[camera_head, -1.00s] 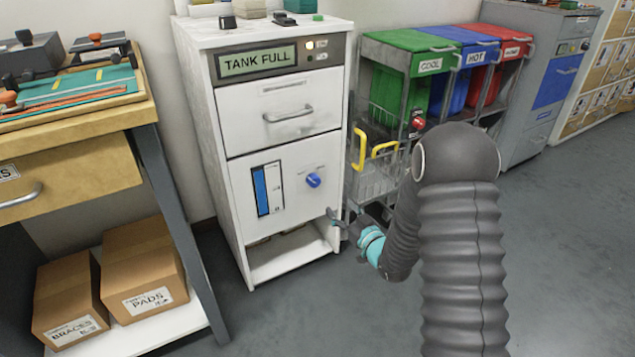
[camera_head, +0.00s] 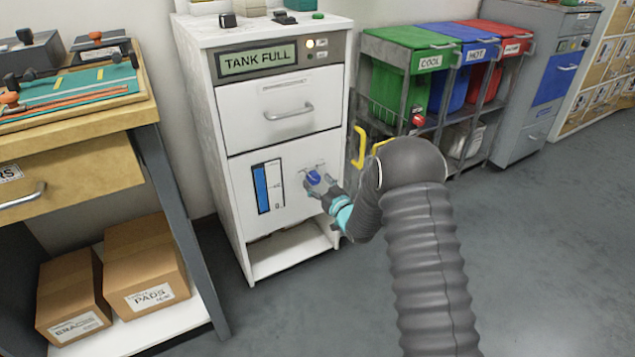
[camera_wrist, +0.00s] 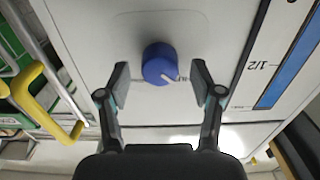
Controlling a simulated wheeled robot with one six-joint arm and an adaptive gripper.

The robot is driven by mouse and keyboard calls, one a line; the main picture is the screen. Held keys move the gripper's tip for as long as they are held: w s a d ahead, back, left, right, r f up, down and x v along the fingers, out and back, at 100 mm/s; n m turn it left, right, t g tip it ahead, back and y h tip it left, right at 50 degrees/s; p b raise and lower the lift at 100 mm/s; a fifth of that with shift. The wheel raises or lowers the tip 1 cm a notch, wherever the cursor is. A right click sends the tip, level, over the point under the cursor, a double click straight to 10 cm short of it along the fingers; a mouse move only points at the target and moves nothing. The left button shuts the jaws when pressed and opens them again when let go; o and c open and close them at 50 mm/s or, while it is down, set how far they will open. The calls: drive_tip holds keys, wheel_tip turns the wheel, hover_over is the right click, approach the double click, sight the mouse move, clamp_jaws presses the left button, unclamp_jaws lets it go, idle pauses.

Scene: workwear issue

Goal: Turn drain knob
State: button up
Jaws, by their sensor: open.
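The drain knob (camera_head: 314,177) is a round blue knob on the lower front panel of the white cabinet (camera_head: 240,190). The cabinet's display (camera_head: 257,62) reads "TANK FULL". A blue level gauge (camera_head: 268,187) stands left of the knob and reads high.
A drawer handle (camera_head: 289,112) sticks out above the knob. A yellow handle (camera_head: 359,147) belongs to a basket right of the cabinet; it also shows in the wrist view (camera_wrist: 40,90). Green, blue and red bins stand at the back right. The floor at right is clear.

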drive_tip(key=shift+w+a, duration=0.2)
drive_tip(key=shift+w, duration=0.1)
drive_tip(key=c, duration=1.2)
drive_tip(key=shift+o, duration=0.3)
